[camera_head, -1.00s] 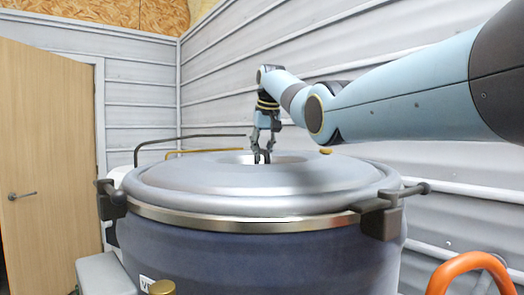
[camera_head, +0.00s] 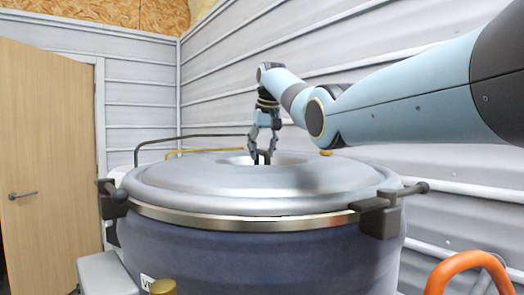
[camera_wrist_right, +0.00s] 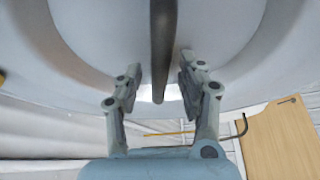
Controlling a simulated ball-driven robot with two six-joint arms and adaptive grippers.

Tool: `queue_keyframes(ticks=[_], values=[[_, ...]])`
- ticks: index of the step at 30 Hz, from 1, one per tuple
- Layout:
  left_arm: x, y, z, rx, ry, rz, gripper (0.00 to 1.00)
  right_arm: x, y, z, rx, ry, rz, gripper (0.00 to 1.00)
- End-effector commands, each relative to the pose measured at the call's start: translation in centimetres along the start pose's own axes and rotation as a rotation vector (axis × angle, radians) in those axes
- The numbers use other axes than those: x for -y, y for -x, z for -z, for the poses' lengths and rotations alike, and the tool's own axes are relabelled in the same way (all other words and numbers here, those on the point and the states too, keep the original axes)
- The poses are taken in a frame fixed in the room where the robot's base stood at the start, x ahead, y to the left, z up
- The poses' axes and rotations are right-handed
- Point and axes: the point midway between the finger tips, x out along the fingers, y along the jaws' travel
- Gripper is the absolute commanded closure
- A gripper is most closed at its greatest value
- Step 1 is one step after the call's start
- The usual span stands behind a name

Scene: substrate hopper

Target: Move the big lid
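The big lid (camera_head: 330,178) is a silvery round cover lying flat on a dark blue hopper (camera_head: 240,255), with a recess in its middle. My right gripper (camera_head: 262,158) points down over this recess. In the right wrist view, a dark bar-shaped handle (camera_wrist_right: 162,40) runs between the two fingers of my right gripper (camera_wrist_right: 160,75). The fingers are spread, with a visible gap on each side of the handle. In the head view the handle is hard to make out behind the fingertips. My left gripper is not in view.
Dark clamps sit at the rim, one at the left (camera_head: 113,198) and one at the right (camera_head: 380,213). A dark rail (camera_head: 190,137) stands behind the hopper, near the corrugated wall. An orange tube (camera_head: 470,262) curves at the lower right. A wooden door (camera_head: 45,170) is at the left.

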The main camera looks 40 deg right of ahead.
Motion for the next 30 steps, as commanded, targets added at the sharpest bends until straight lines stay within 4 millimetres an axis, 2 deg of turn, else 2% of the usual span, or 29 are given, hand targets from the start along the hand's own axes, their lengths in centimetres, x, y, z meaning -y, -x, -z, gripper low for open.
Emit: queue_keyframes(ticks=[4,8,11,21,25,30], values=[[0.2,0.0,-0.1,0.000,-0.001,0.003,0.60,0.0,-0.4,-0.3,0.011,0.001,-0.002,0.61],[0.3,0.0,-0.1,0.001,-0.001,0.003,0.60,0.0,0.5,-0.1,0.005,0.001,-0.001,0.61],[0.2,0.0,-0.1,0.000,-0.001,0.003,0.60,0.0,2.1,-0.1,0.003,0.001,-0.001,0.61],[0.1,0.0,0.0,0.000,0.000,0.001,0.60,0.0,9.6,0.0,0.000,0.000,0.000,0.61],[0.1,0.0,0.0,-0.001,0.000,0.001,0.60,0.1,11.1,0.0,0.002,0.001,0.000,0.61],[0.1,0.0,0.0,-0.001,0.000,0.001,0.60,0.0,11.9,0.0,0.001,0.001,0.000,0.61]])
